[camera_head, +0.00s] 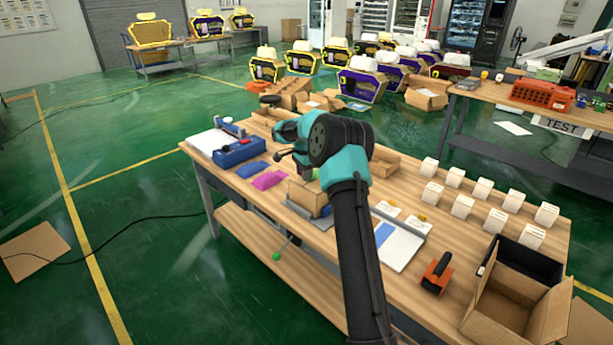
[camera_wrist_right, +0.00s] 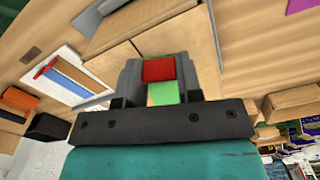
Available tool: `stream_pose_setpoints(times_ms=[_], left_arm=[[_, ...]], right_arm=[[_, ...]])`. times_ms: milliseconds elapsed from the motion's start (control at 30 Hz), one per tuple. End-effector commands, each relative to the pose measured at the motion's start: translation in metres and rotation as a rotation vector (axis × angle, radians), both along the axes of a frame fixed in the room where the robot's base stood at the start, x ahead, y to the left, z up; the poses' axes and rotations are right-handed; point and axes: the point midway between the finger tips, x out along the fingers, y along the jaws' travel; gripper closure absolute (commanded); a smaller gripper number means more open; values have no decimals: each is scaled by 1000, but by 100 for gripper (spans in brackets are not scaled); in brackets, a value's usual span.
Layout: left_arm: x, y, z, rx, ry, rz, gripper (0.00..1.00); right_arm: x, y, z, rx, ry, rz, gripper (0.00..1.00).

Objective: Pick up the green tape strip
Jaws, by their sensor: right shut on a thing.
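My right gripper (camera_wrist_right: 160,80) is shut in the right wrist view, with the green tape strip (camera_wrist_right: 163,94) between its fingers. A red piece (camera_wrist_right: 158,69) sits against the green there, with a thin green edge above it. A cardboard box (camera_wrist_right: 140,25) lies just beyond the fingertips; I cannot tell whether they touch it. In the head view my right wrist hangs over the middle of the workbench and hides most of the fingers. A bit of green (camera_head: 316,173) shows beside it, near the small open carton (camera_head: 308,198). My left gripper is not in view.
On the workbench, a blue bin (camera_head: 240,152), blue and magenta packets (camera_head: 268,180) lie left of my arm. Several white boxes (camera_head: 461,206), an orange-black tape dispenser (camera_head: 437,272) and a large open carton (camera_head: 505,300) stand right.

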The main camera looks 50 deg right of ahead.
Motion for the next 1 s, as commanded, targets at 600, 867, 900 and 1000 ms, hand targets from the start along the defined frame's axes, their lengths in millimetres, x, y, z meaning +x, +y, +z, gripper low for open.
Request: stream_pose_setpoints(times_ms=[600, 867, 900, 1000], left_arm=[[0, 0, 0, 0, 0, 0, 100], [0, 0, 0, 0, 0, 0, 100], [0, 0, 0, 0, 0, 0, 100], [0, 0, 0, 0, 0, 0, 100]], right_arm=[[0, 0, 88, 0, 0, 1, 82], [0, 0, 90, 0, 0, 1, 82], [0, 0, 90, 0, 0, 1, 82], [0, 0, 90, 0, 0, 0, 82]])
